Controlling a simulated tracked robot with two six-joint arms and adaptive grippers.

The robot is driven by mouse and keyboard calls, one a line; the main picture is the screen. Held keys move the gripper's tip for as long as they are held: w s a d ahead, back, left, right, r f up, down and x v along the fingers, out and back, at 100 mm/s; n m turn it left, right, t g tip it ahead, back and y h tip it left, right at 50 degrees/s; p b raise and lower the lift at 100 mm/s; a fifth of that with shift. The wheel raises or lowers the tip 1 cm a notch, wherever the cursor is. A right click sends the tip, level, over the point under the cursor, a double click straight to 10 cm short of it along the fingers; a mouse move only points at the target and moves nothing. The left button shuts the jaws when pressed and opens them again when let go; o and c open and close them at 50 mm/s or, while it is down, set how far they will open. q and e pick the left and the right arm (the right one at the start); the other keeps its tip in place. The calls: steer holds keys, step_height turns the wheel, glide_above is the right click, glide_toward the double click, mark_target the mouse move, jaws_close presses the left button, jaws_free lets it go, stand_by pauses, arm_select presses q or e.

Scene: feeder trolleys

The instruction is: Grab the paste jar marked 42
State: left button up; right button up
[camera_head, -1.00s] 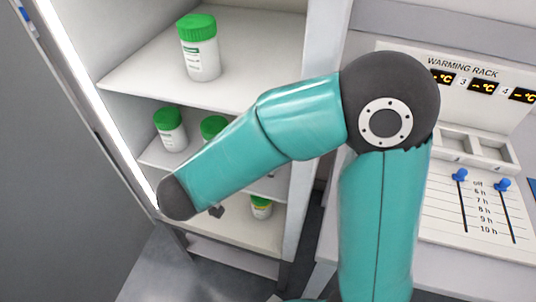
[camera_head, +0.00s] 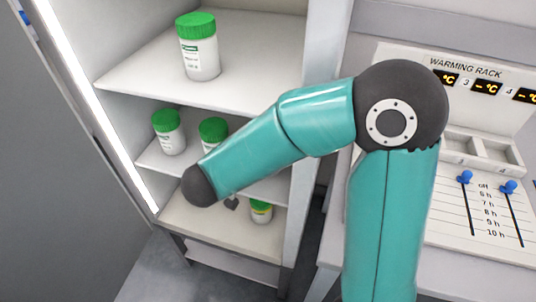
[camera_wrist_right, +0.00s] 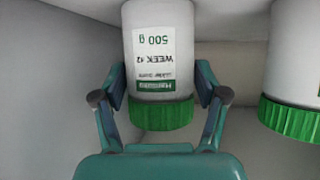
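In the right wrist view a white jar (camera_wrist_right: 162,50) with a green lid appears upside down. Its label shows "500 g" and "WEEK" with a number ending in 2; the first digit is unclear. My right gripper (camera_wrist_right: 161,88) has one finger on each side of this jar near the lid, with narrow gaps, so it looks open around it. In the head view my right arm hides most of the gripper. Green-lidded jars stand on the middle shelf, one at left (camera_head: 169,134) and one partly behind my arm (camera_head: 213,132). My left gripper is out of view.
A larger green-lidded jar (camera_head: 200,52) stands on the top shelf. Another green-lidded jar (camera_wrist_right: 296,55) is close at right in the wrist view. The warming rack (camera_head: 455,215) is right of the cabinet.

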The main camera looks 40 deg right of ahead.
steer(key=c, duration=1)
steer(key=shift+c, duration=0.5)
steer(key=shift+r, duration=0.1)
